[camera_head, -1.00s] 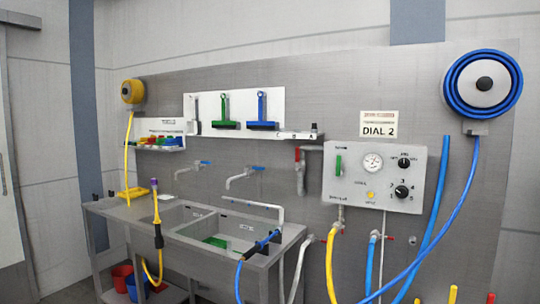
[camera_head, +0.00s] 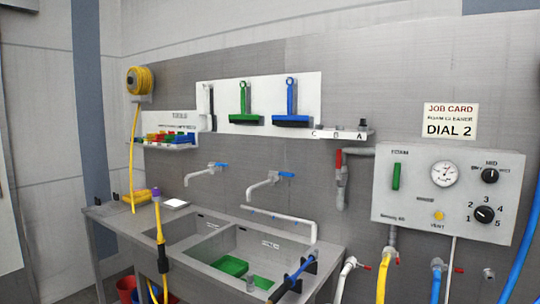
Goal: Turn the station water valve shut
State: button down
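A pipe valve with a red lever (camera_head: 339,158) is on the grey wall pipe, left of the control panel (camera_head: 384,208). Its lever points up along the vertical pipe. Smaller red handles are on the hose outlets below the panel, one by the yellow hose (camera_head: 383,275) and one by the blue hose (camera_head: 436,284). No label that I can read says which is the station water valve. My gripper is not in view.
The panel has a green switch (camera_head: 396,176), a gauge (camera_head: 446,173) and two black knobs. A job card (camera_head: 450,121) reads "DIAL 2". A two-basin sink (camera_head: 215,237) with blue-handled taps is at the left. Hoses hang at the front right.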

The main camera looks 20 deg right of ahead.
aim_at(339, 164)
jog(key=z, duration=0.25)
jog(key=i, duration=1)
jog(key=z, duration=0.65)
